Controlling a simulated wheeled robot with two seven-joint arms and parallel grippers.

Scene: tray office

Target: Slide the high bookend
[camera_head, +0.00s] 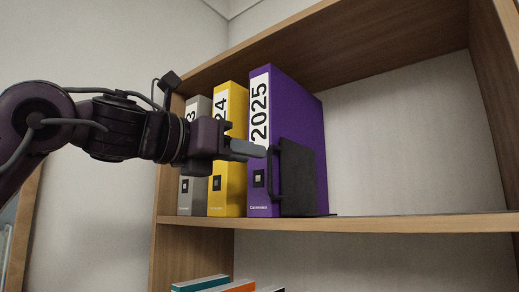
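The black bookend (298,180) stands upright on the high shelf (380,224), against the right side of the purple 2025 binder (309,115). Its base plate lies flat on the shelf board. My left gripper (258,150) reaches in from the left, in front of the binders. Its grey fingertip ends close to the upper front edge of the bookend; I cannot tell whether they touch. Only one finger shows clearly, so its opening is unclear. My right gripper is out of view.
A yellow binder (232,188) and a grey binder (191,190) stand left of the purple one, partly hidden by my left arm. The shelf right of the bookend is empty up to the wooden side wall (497,80). Several book tops (205,283) show below.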

